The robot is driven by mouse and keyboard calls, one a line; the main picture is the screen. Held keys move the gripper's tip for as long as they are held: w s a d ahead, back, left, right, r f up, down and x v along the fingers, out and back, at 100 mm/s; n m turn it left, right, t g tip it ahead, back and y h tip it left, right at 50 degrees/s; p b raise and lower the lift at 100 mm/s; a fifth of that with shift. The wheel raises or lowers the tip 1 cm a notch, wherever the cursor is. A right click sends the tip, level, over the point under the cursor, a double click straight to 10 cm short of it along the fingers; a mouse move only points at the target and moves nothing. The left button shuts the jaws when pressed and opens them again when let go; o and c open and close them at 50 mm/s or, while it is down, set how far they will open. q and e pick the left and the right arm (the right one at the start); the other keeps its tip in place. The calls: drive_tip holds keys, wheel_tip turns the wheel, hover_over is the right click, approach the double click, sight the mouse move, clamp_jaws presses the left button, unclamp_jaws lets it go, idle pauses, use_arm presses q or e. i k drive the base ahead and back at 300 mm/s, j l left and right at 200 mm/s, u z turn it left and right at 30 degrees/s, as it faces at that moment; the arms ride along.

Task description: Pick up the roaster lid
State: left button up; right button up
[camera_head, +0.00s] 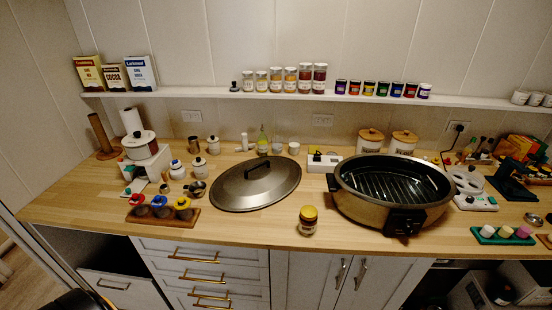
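The roaster lid (233,190) is a large oval grey metal lid with a dark handle (258,167) on top. It lies flat on the wooden counter, handle up, left of the roaster. The roaster (372,208) is an oval bronze-coloured pan, open at the top, with a dark ribbed interior and a black control box at its front right. The lid and roaster appear to be apart, with a narrow gap.
A small jar with a yellow cap (308,220) stands in front, between lid and roaster. The counter (255,228) is bare in front of the lid.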

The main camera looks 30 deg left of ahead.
sight(252, 185)
drive_tip(key=u, duration=1.1)
